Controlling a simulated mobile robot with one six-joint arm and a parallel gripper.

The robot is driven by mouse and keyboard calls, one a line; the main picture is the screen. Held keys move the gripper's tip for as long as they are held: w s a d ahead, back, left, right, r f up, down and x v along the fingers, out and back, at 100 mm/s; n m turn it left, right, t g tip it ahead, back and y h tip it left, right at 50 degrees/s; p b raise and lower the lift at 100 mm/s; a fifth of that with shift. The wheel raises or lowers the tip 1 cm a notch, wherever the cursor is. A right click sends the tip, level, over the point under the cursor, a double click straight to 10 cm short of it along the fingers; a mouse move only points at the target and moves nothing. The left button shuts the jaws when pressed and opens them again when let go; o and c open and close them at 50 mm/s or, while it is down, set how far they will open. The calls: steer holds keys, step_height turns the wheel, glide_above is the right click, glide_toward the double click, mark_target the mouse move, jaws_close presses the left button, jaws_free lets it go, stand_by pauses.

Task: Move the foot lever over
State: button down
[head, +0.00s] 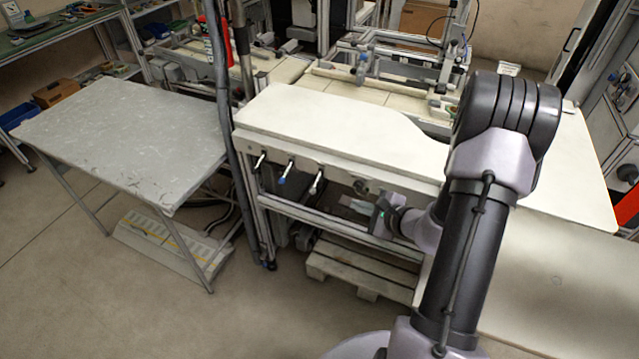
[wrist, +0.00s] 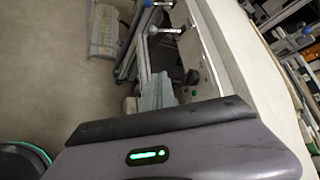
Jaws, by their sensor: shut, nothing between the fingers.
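Three small levers hang in a row under the front edge of the white worktable: a left lever (head: 260,160), a blue-tipped middle lever (head: 285,172) and a right lever (head: 317,182) with a pale end. I cannot tell which is the foot lever. In the wrist view a pale-ended lever (wrist: 166,30) and a blue tip (wrist: 148,3) show near the top. My gripper (head: 376,218) is shut and empty, below the table edge and to the right of the levers, apart from them. It also shows in the wrist view (wrist: 158,88); its fingers are partly hidden by its housing.
The white worktable (head: 330,125) overhangs my gripper. A wooden pallet (head: 360,268) lies beneath it. Open floor lies in front.

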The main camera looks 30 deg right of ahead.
mark_target(316, 184)
steer(key=w+a+f+b, duration=0.3)
steer(key=w+a, duration=0.1)
steer(key=w, duration=0.6)
steer(key=shift+w+a+f, duration=0.15)
steer(key=shift+a, duration=0.25)
steer(key=shift+r+p, duration=0.35)
steer(key=shift+p, duration=0.3)
